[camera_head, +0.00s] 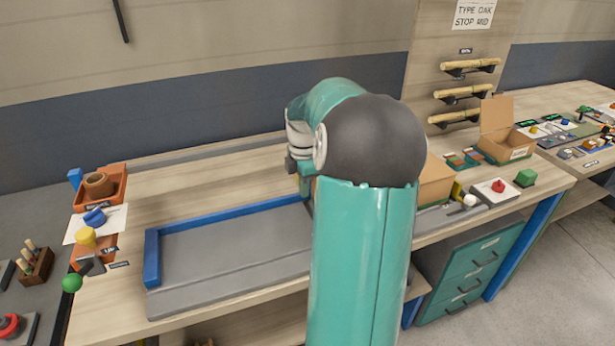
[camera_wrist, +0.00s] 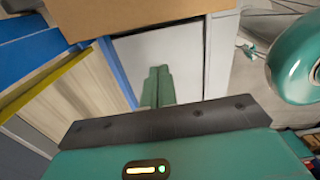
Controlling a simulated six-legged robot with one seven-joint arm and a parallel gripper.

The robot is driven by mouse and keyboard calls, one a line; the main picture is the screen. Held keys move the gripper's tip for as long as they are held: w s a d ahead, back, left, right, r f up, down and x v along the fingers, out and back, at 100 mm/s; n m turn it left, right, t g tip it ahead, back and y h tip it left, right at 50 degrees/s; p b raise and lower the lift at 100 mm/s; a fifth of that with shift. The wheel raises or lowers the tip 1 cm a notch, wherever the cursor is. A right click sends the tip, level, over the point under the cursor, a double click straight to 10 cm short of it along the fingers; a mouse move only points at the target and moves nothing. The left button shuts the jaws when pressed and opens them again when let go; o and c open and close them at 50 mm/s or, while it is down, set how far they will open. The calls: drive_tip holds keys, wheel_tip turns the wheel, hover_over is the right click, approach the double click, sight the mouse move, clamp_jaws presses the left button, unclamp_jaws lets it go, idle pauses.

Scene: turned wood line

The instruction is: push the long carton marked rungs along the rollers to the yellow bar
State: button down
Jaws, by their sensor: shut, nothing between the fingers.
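A plain brown carton (camera_head: 436,181) stands on the bench just right of my arm in the head view, partly hidden by it. A brown carton face (camera_wrist: 130,14) fills the top of the wrist view; no rungs marking can be read on it. My gripper (camera_wrist: 158,72) shows in the wrist view with its green fingers together and empty, below the carton face in the picture; I cannot tell whether they touch it. In the head view the fingers are hidden behind my arm. A small yellow piece (camera_head: 457,190) shows beside the carton, and a yellow strip (camera_wrist: 42,84) crosses the wrist view's left. Rollers cannot be made out.
A grey tray with a blue edge (camera_head: 228,217) lies left of my arm. Orange bins (camera_head: 112,187) stand at the far left. Dowels hang on the back panel.

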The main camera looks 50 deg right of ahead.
drive_tip(key=f, duration=0.5)
drive_tip(key=shift+s+d, duration=0.15)
drive_tip(key=shift+d, duration=0.1)
drive_tip(key=shift+s+d+r, duration=0.1)
drive_tip(key=shift+s+d, duration=0.2)
drive_tip(key=shift+d, duration=0.25)
drive_tip(key=shift+s+d+r, duration=0.1)
drive_tip(key=shift+s+d, duration=0.2)
drive_tip(key=shift+d, duration=0.25)
drive_tip(key=shift+s+d, duration=0.2)
drive_tip(key=shift+d, duration=0.2)
drive_tip(key=d, duration=0.1)
drive_tip(key=s+d, duration=0.2)
drive_tip(key=shift+d, duration=0.25)
